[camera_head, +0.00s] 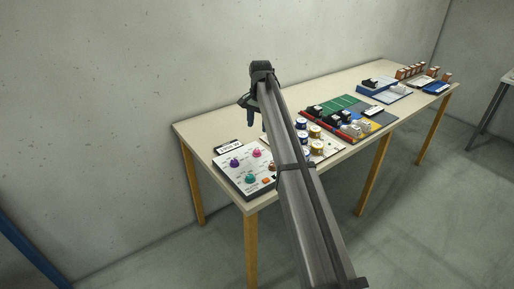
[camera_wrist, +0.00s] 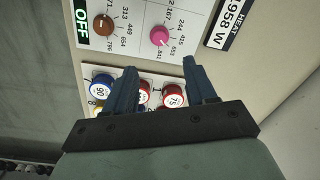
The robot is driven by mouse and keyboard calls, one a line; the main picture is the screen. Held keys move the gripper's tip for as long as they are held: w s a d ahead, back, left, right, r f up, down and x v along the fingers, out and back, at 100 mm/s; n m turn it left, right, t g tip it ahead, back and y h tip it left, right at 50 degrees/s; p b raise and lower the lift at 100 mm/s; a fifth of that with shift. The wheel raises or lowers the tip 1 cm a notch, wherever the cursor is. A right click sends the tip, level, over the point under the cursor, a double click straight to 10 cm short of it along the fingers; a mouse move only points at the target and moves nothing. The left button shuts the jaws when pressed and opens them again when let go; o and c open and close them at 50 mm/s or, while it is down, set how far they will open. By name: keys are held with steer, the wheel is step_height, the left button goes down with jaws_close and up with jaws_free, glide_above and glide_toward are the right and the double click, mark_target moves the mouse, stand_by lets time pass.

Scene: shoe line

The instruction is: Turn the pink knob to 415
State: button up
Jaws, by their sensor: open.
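The pink knob (camera_wrist: 159,36) is on the white control panel (camera_wrist: 134,10) in the wrist view, just beyond my gripper's fingertips. The pink knob also shows in the head view (camera_head: 256,153), near the panel's back edge. My gripper (camera_wrist: 158,70) is open and empty, its two dark fingers apart and not touching the knob. In the head view, my gripper (camera_head: 250,120) hangs above the table near the panel.
A brown knob (camera_wrist: 103,24) and a green OFF sign sit beside the pink knob; a HEAT display (camera_wrist: 236,22) is on its other side. Purple (camera_head: 235,162) and green (camera_head: 251,178) knobs share the panel. A board of numbered round caps (camera_wrist: 103,88) lies close by, partly below my fingers.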

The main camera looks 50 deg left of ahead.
mark_target(257, 151)
steer(key=f, duration=1.1)
steer(key=shift+s+a+f, duration=0.1)
steer(key=shift+a+f, duration=0.15)
steer(key=shift+f, duration=0.05)
jaws_close()
steer(key=shift+n, duration=0.4)
steer(key=n, duration=0.3)
steer(key=shift+n, duration=2)
